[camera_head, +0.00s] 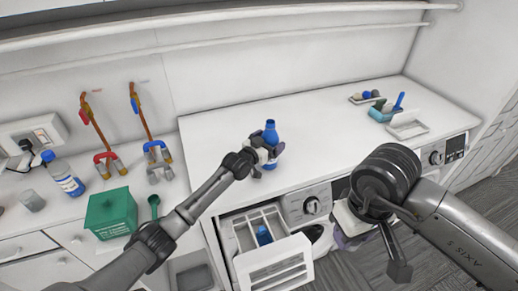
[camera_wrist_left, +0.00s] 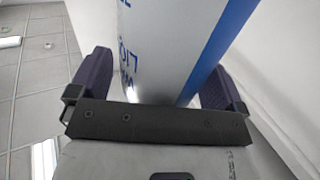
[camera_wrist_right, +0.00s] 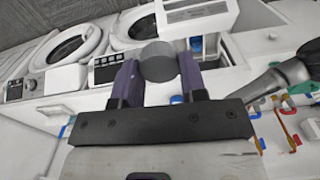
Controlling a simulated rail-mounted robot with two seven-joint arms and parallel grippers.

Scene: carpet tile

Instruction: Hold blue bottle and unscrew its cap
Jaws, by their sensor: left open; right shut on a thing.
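The blue bottle (camera_head: 270,133) stands upright near the front edge of the white counter, its blue top showing above my left gripper (camera_head: 265,156). In the left wrist view the bottle's white and blue side (camera_wrist_left: 170,45) is between the two fingers of my left gripper (camera_wrist_left: 160,85), which are open around it. My right gripper (camera_wrist_right: 159,65) is shut on a grey round piece (camera_wrist_right: 158,58) that looks like a cap.
An open drawer (camera_head: 273,268) with a blue item juts out below the counter. Another blue-capped bottle (camera_head: 63,176), a green box (camera_head: 110,213) and two faucets (camera_head: 104,160) are at left. A small tray (camera_head: 407,127) is at right. The counter's middle is clear.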

